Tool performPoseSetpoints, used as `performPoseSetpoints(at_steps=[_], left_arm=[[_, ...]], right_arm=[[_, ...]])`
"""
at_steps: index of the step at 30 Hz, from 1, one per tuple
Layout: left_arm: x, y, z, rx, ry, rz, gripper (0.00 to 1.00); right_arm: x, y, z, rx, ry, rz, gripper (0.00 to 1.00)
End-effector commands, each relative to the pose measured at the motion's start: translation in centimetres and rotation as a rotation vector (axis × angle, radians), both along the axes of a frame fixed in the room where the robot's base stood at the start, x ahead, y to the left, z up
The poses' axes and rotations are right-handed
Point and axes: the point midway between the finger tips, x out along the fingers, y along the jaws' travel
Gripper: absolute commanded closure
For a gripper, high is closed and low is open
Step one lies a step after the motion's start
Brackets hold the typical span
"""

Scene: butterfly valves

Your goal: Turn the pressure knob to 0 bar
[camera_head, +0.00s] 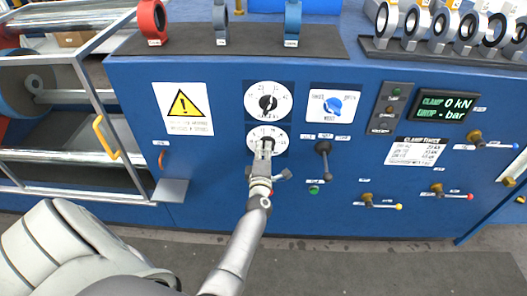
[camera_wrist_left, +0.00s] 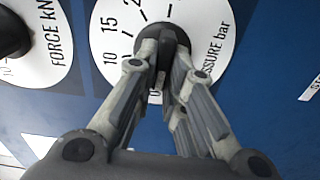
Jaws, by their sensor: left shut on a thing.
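The pressure knob (camera_wrist_left: 168,36) is black and sits at the middle of a white round dial (camera_head: 254,136) on the blue panel. In the left wrist view the dial shows "PRESSURE bar" and numbers such as 10 and 15. My left gripper (camera_head: 265,146) reaches up to this dial from below. In the left wrist view its two fingers (camera_wrist_left: 166,48) are closed on the knob, one on each side. My right gripper is not in view.
The force dial with its black knob (camera_head: 267,102) is just above. A blue selector knob (camera_head: 333,106) and a black lever (camera_head: 323,148) are to the right. A display (camera_head: 444,107) reads "0 kN" and "- bar". A warning sign (camera_head: 183,108) is at left.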

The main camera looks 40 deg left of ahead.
Motion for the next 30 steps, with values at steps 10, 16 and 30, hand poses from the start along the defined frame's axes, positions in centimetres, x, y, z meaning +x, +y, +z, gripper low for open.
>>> performPoseSetpoints(at_steps=[10, 16, 30], left_arm=[[0.02, 0.05, -0.03, -0.056, -0.035, 0.001, 1.0], [0.02, 0.04, -0.01, -0.058, -0.037, 0.001, 1.0], [0.01, 0.02, -0.04, -0.056, -0.035, 0.001, 0.67]], right_arm=[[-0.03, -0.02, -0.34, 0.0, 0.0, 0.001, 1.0], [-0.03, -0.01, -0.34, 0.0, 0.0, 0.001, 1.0], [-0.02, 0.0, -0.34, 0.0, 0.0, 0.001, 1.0]])
